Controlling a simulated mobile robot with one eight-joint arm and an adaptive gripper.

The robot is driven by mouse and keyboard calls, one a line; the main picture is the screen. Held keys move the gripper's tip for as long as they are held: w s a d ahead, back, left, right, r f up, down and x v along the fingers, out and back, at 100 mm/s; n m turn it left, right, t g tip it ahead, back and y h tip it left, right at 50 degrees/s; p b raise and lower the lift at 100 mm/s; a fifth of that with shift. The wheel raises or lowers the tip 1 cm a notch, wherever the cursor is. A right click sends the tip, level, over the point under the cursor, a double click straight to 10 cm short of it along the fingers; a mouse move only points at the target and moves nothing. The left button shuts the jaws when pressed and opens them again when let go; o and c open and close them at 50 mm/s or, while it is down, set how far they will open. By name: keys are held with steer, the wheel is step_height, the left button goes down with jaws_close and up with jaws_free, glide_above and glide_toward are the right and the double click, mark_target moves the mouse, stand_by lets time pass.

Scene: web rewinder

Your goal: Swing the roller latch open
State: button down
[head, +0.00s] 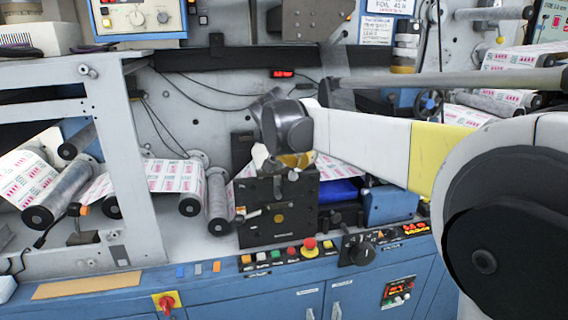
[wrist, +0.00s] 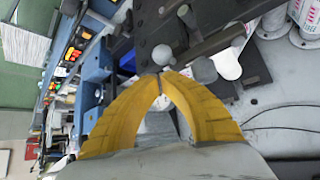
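My gripper (head: 295,160) is in front of the top of a black box-like unit (head: 280,215) in the head view. In the wrist view, the two curved yellow fingers of my gripper (wrist: 162,75) arch together, and their tips meet or nearly meet. A grey ball knob (wrist: 163,55) sits right at the tips; I cannot tell whether they touch it. A dark bar (wrist: 216,42) runs beside it on a black plate, with a second grey round end (wrist: 203,70) to the right. These look like the latch parts, but which piece swings is unclear. My arm hides part of this area in the head view.
A red mushroom button (head: 310,243) and a row of coloured buttons lie along the blue cabinet (head: 250,295) below. Printed web (head: 175,176) runs over rollers to the left. A blue block (head: 390,204) stands to the right of the black unit.

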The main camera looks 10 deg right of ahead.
steer(key=shift+b+x, duration=0.45)
steer(key=shift+x, duration=1.05)
steer(key=shift+s+a+r, duration=0.1)
steer(key=shift+s, duration=0.05)
steer(key=shift+s+m+p, duration=0.25)
steer(key=shift+m+p, duration=0.15)
steer(key=shift+p, duration=0.05)
